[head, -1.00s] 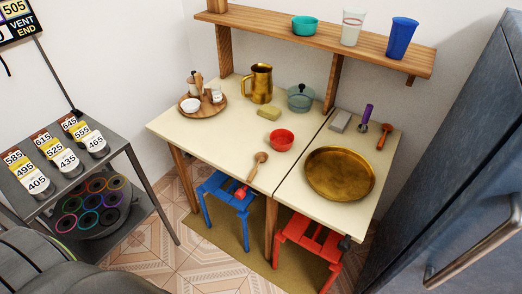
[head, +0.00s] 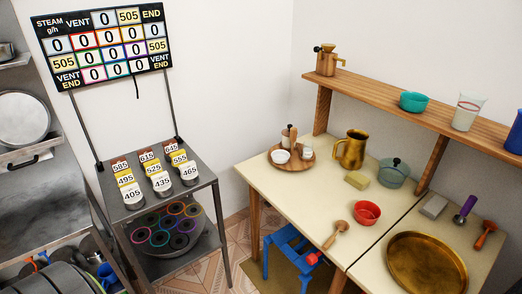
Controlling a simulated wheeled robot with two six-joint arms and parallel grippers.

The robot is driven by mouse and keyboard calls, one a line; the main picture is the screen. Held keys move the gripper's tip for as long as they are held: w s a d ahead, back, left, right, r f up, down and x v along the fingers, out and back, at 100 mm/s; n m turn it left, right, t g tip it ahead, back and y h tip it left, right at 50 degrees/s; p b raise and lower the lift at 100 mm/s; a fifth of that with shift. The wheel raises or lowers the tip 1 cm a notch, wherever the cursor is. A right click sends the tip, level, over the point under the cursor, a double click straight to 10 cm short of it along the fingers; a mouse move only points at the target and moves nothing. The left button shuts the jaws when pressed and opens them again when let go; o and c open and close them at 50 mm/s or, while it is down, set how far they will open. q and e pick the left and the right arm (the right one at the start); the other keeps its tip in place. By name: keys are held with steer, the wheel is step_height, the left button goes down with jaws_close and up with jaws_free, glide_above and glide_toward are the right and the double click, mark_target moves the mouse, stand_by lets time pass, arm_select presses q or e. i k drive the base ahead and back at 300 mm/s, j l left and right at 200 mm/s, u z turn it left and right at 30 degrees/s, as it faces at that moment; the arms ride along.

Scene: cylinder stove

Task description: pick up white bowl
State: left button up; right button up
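The white bowl (head: 281,156) is small and sits on a round wooden tray (head: 292,165) at the far left corner of the cream table. A small white cup (head: 307,152), a wooden utensil (head: 295,138) and another small container stand close beside it on the tray. Neither of my grippers shows in the head view.
A gold pitcher (head: 352,149), a yellow sponge (head: 357,180), a green lidded pot (head: 393,172) and a red bowl (head: 366,213) stand on the cream table (head: 310,205). A metal cart (head: 205,180) with labelled cylinders is at left. A blue stool (head: 290,250) is below.

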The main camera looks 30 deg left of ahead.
mark_target(279, 157)
steer(key=j+u, duration=0.2)
steer(key=u, duration=0.65)
